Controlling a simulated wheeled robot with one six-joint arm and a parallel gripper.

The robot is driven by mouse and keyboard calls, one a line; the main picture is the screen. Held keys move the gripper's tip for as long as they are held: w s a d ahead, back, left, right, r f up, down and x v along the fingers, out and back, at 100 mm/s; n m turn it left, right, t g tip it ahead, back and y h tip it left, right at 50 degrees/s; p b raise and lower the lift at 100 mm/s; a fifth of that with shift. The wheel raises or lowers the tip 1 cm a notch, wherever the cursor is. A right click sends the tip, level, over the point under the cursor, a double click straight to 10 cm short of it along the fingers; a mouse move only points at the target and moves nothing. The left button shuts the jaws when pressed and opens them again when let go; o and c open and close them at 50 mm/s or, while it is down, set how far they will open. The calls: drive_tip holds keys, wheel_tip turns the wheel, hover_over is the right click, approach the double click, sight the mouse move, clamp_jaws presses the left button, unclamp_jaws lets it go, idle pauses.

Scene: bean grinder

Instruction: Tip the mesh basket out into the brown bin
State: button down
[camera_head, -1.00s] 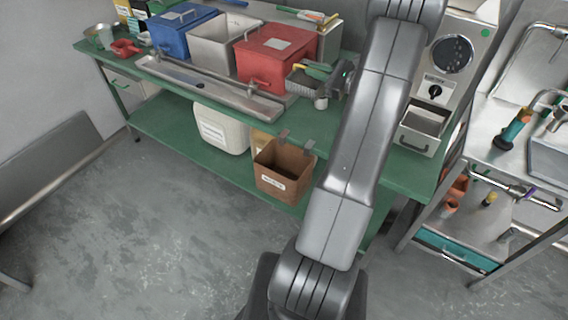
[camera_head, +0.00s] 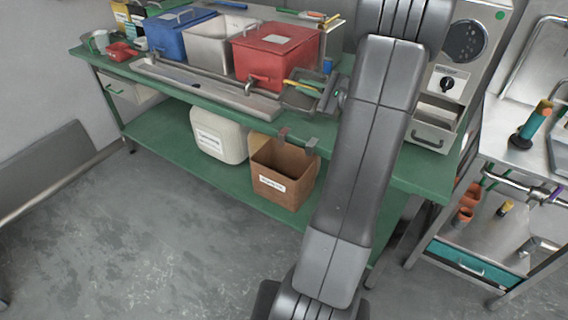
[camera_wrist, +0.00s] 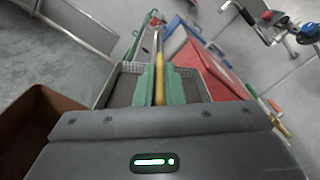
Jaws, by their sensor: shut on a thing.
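The mesh basket (camera_head: 298,99) is at the bench's front edge, just above and behind the brown bin. In the wrist view, the basket (camera_wrist: 104,90) shows grey mesh rims and a dark inside on both sides of my fingers. My gripper (camera_wrist: 158,74) has green fingers shut on the basket's yellow handle (camera_wrist: 158,58). In the head view, my arm hides part of the gripper. The brown bin (camera_head: 279,185) hangs open-topped below the bench's front edge on two hooks. The bin is also at the left of the wrist view (camera_wrist: 28,122). Its inside is mostly hidden.
A red lidded box (camera_head: 275,52) stands right behind the basket, with a steel box (camera_head: 214,45) and a blue box (camera_head: 178,33) to its left. A long metal tray (camera_head: 200,88) lies before them. A grey machine (camera_head: 460,60) stands right. The floor in front is clear.

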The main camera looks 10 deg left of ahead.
sight(302, 112)
drive_tip(key=shift+s+a+f+n+b, duration=0.15)
drive_tip(key=shift+s+f+n+b, duration=0.2)
drive_tip(key=shift+f+b, duration=0.35)
drive_tip(key=shift+s+a+f+n+b, duration=0.15)
drive_tip(key=shift+s+f+n+b, duration=0.2)
drive_tip(key=shift+b, duration=0.5)
drive_tip(key=f+b, duration=0.1)
drive_tip(key=b, duration=0.1)
drive_tip(key=s+f+n+b, duration=0.1)
drive_tip(key=shift+a+b, duration=0.15)
drive_tip(key=shift+b, duration=0.25)
drive_tip(key=s+a+f+n+b, duration=0.2)
drive_tip(key=s+f+n+b, duration=0.3)
drive_tip(key=b, duration=1.2)
drive_tip(key=f+n, duration=0.2)
drive_tip(key=n, duration=0.2)
drive_tip(key=shift+n+b, duration=0.35)
drive_tip(key=shift+n, duration=0.05)
drive_tip(key=shift+s+a+f+n+b, duration=0.1)
drive_tip(key=shift+s+n+b, duration=0.45)
drive_tip(key=shift+b, duration=0.7)
drive_tip(key=shift+s+a+f+n+b, duration=0.1)
drive_tip(key=shift+s+n+b, duration=0.1)
drive_tip(key=shift+n+b, duration=0.8)
drive_tip(key=shift+r, duration=0.1)
